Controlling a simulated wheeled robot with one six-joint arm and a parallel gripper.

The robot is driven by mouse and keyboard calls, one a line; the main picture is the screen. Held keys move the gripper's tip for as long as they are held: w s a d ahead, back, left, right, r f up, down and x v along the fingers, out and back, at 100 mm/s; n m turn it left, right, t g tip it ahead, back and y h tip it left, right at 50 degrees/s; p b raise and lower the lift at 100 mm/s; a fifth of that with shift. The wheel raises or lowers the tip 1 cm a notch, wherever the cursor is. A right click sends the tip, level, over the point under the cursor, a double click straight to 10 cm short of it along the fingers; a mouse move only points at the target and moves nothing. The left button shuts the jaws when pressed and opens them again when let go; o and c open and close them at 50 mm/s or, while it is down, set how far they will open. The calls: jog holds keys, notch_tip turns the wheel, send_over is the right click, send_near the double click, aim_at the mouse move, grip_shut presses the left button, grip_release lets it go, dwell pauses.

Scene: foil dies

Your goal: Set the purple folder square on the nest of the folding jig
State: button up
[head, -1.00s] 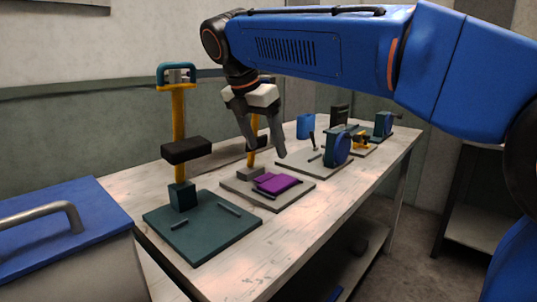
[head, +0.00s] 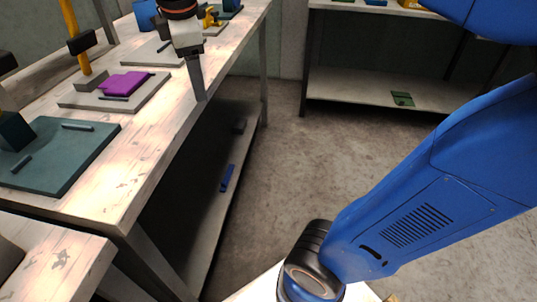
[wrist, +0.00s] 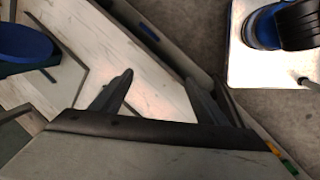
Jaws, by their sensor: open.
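The purple folder (head: 124,84) lies on the grey base plate (head: 75,101) of a jig with a yellow post (head: 78,52) at the left of the head view. It looks turned a little to the plate's edges; I cannot make out the nest under it. My gripper (head: 201,96) hangs to the right of the folder, near the bench's front edge, pointing down and apart from the folder. Its fingers overlap in the head view. In the wrist view my gripper (wrist: 170,88) has its fingers wide apart with nothing between them. The folder does not show there.
A dark green plate (head: 68,170) with two pins stands nearer me on the bench (head: 134,180). Another station, with a blue wheel (wrist: 22,42), shows in the wrist view. A lower shelf holds a blue item (head: 227,178). Open floor (head: 290,150) lies right of the bench.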

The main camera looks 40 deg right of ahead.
jog(key=s+d+f+m, duration=0.3)
jog(key=s+f+m, duration=0.2)
jog(key=f, duration=0.1)
jog(key=s+d+f+m+t, duration=0.1)
jog(key=s+d+f+m, duration=0.2)
jog(key=s+f+m, duration=0.2)
jog(key=s+d+f+m+y, duration=0.1)
jog(key=s+d+f+m, duration=0.2)
jog(key=s+f+m, duration=0.2)
notch_tip(320, 180, down, 2)
jog(key=shift+s+f+t, duration=0.2)
jog(key=shift+t, duration=0.1)
